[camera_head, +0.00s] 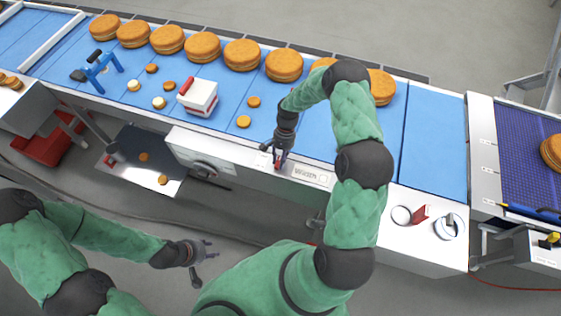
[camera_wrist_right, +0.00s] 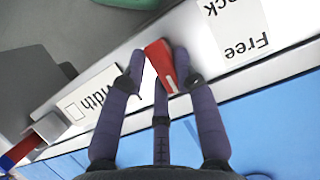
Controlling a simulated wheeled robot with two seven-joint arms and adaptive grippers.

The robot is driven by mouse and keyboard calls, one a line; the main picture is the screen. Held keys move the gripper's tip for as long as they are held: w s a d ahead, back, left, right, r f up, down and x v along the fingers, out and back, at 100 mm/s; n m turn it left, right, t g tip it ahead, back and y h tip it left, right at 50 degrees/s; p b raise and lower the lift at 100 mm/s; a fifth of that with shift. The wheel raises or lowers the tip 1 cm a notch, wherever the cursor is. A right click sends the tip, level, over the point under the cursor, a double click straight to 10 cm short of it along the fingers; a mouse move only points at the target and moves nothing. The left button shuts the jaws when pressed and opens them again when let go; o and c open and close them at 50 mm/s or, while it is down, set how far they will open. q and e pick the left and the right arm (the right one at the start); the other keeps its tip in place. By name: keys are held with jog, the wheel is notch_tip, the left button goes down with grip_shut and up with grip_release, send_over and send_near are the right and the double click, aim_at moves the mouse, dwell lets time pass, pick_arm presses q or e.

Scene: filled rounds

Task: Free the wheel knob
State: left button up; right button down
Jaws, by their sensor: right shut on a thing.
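A red knob (camera_wrist_right: 160,62) with a white line on it stands on the white front rail in the right wrist view. It sits between a label (camera_wrist_right: 238,32) reading "Free" with a partly cut-off word ending in "ck" and a label (camera_wrist_right: 90,100) ending in "idth". My right gripper (camera_head: 279,158) is at the conveyor's front rail, with its fingers shut on the red knob (camera_wrist_right: 165,80). The fingers hide part of the knob's base. My left gripper (camera_head: 205,250) is open and empty, over the floor in front of the conveyor.
Filled rounds (camera_head: 202,47) stand in a row along the back of the blue belt (camera_head: 432,130). A white block with a red handle (camera_head: 198,97), a blue stand (camera_head: 100,70) and small discs (camera_head: 243,121) lie nearer. A tray (camera_head: 125,165) is below the front edge.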

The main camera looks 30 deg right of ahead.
dwell(0.5)
jog(key=c, duration=0.9)
grip_release()
jog(key=shift+c, duration=0.2)
jog(key=v, duration=1.2)
jog(key=shift+w, duration=0.1)
